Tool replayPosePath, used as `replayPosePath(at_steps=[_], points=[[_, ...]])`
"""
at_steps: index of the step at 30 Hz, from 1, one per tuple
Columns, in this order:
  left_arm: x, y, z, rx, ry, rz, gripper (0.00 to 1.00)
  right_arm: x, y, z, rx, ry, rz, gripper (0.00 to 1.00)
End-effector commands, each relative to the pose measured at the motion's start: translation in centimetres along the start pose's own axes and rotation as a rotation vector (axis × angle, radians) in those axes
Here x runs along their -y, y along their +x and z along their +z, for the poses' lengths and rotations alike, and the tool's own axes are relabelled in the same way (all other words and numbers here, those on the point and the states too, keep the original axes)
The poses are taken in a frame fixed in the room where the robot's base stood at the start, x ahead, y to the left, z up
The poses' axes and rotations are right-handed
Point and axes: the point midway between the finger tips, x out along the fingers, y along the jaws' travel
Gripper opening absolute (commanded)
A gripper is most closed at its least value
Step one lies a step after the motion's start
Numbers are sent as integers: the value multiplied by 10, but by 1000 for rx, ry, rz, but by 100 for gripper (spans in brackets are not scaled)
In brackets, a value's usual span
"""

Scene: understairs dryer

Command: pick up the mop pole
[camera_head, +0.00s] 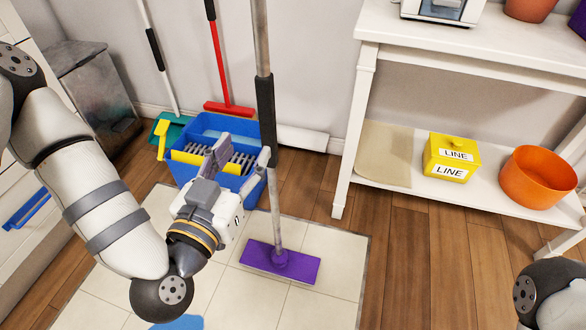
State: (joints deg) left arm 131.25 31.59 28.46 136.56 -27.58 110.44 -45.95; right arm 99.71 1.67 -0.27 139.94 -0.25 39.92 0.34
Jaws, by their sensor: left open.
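The mop pole (264,45) stands nearly upright in the middle of the head view. It is grey with a black grip (265,110), and its flat purple mop head (281,262) rests on the pale tiles. The pole does not appear to be between the fingers. My right gripper is out of view; only part of my right arm shows at the lower right.
A blue bucket (205,126) with a yellow part stands behind my left gripper. A white shelf table (350,135) on the right holds a yellow box (450,158) and an orange bowl (538,178).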

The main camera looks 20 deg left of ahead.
Motion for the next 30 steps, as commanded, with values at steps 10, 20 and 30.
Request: replayPosePath(at_steps=[10, 20, 30], points=[[1, 65, -6, -14, 2, -6, 47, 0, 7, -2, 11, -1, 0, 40], [-3, 117, -3, -10, 2, -6, 47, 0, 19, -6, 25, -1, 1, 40], [-3, 118, -4, -9, 2, -4, 22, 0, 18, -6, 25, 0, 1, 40]])
